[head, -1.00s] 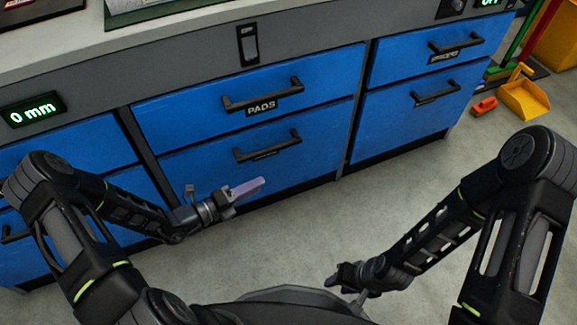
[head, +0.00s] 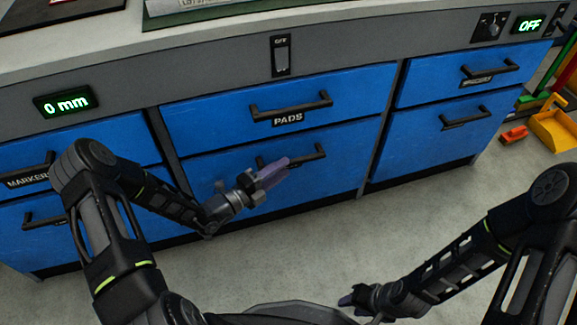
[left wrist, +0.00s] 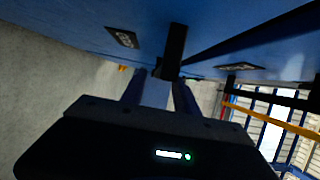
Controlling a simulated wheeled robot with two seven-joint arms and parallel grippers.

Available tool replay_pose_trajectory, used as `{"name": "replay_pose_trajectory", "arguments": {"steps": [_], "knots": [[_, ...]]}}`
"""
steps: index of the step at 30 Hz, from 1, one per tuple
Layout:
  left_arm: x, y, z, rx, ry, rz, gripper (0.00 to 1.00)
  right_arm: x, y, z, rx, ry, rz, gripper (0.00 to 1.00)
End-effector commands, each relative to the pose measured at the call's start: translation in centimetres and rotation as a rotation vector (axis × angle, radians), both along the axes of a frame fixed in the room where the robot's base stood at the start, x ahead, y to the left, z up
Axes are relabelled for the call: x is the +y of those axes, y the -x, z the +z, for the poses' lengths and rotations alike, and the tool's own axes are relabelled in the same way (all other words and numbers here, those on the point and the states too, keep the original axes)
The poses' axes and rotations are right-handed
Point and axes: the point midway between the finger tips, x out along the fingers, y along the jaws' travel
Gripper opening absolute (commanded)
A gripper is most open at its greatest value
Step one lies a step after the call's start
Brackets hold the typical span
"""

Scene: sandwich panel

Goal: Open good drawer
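The blue cabinet's lower middle drawer (head: 338,166) is shut; its black bar handle (head: 312,154) is partly hidden by my left gripper (head: 277,170). I cannot read that drawer's label in the head view. In the left wrist view, my left gripper (left wrist: 158,88) shows two fingers apart with a pale gap between them. A black handle (left wrist: 174,48) stands just beyond the fingertips; I cannot tell if they touch it. A dark label (left wrist: 122,37) on the blue front is too small to read surely. My right gripper (head: 358,298) hangs low over the floor, far from the drawers.
Above is the shut PADS drawer (head: 230,113) with its handle (head: 290,105). Shut drawers lie left and right. A display (head: 65,102) reads 0 mm; another (head: 528,25) reads OFF. A yellow dustpan (head: 556,128) is on the floor at right. The floor before the cabinet is clear.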

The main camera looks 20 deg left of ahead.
Motion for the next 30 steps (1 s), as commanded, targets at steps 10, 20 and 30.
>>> {"name": "replay_pose_trajectory", "arguments": {"steps": [10,20,30], "knots": [[-1.8,-2.5,0.0,0.0,0.0,0.0,0.36,-0.2,-0.2,-0.9,-0.005,0.004,-0.006,0.36],[-1.8,-2.5,0.0,0.0,0.0,0.0,0.26,-0.2,-0.2,-0.8,-0.005,0.004,-0.006,0.36],[-1.8,-2.5,0.0,0.0,0.0,0.0,0.0,-0.2,-0.2,-0.8,-0.004,0.004,-0.006,0.36]]}}
